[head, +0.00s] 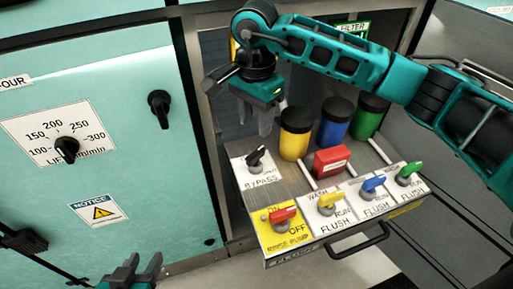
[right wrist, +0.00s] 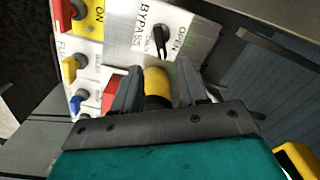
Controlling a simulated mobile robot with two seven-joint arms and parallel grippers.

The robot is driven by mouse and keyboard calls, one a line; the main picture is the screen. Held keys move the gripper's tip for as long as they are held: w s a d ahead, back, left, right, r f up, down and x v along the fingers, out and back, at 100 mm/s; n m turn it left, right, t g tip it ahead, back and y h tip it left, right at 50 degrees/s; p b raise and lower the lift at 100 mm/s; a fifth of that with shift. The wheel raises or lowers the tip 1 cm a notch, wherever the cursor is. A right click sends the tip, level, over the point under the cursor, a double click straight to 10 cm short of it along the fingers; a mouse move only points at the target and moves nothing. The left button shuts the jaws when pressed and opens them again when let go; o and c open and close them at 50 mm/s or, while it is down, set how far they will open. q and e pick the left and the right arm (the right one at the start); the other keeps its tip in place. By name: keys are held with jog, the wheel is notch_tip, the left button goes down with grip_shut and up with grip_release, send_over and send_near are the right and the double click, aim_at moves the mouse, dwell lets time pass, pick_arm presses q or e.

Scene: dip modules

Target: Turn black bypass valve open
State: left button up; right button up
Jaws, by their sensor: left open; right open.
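The black bypass valve (head: 257,157) is a small lever knob on a white plate marked BYPASS, at the back left of the panel. In the right wrist view the valve (right wrist: 160,40) stands between the word BYPASS and the word OPEN, just beyond my fingertips. My right gripper (head: 258,119) is above and slightly behind the valve, fingers down, open and empty; it also shows in the right wrist view (right wrist: 158,85). It is apart from the valve. My left gripper (head: 143,269) is open and empty at the bottom left edge, far from the valve.
Yellow (head: 295,133), blue (head: 335,121) and green (head: 368,114) black-capped canisters stand right of my right gripper. A red block (head: 331,161) sits before them. Red (head: 283,215), yellow (head: 329,202), blue (head: 373,184) and green (head: 410,171) valves line the front. A teal cabinet (head: 130,190) stands left.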

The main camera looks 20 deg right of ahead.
aim_at(256, 152)
notch_tip(256, 152, down, 10)
jog(key=shift+r+b, duration=0.25)
jog(key=shift+b, duration=0.25)
jog(key=shift+c, duration=0.2)
grip_shut()
